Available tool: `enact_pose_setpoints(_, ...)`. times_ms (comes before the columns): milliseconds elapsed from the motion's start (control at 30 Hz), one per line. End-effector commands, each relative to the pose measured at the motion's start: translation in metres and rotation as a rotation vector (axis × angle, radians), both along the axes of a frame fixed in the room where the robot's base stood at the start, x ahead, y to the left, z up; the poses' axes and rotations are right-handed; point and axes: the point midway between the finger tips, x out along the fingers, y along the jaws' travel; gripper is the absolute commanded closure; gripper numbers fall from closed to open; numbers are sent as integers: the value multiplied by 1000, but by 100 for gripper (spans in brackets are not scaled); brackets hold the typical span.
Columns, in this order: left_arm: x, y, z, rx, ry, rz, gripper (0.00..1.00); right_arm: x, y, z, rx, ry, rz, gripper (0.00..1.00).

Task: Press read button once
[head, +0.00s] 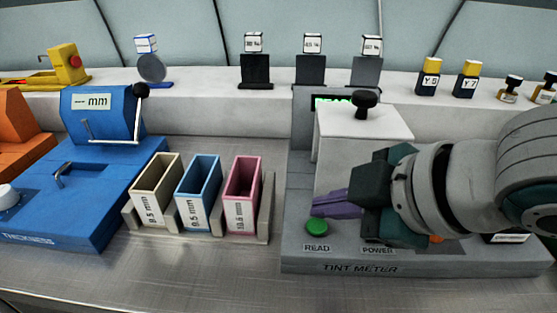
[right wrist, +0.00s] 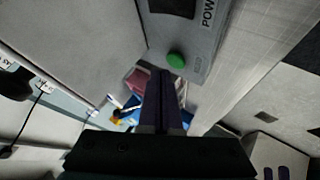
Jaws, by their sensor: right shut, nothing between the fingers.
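The green READ button (head: 317,228) sits at the front left corner of the grey tint meter (head: 300,262), above its READ label. In the right wrist view the green button (right wrist: 176,60) shows just beyond the fingertips. My right gripper (head: 318,205) is shut and empty, with its purple fingers pointing left, just above and behind the button in the head view. In the right wrist view the shut fingers (right wrist: 163,75) end close to the button. I cannot tell whether they touch it. My left gripper is not in view.
A POWER label (head: 377,250) is right of the button, partly under my right arm. A white lidded box with a black knob (head: 365,103) stands behind. Left are the blue thickness device (head: 75,210) and a rack with olive, blue and pink bins (head: 242,195). The front bench is clear.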

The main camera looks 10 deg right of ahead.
Motion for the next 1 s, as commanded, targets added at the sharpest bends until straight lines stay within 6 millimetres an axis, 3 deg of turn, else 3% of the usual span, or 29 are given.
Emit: enact_pose_setpoints(1000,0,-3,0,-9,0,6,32,0,0,-9,-1,0,1,100)
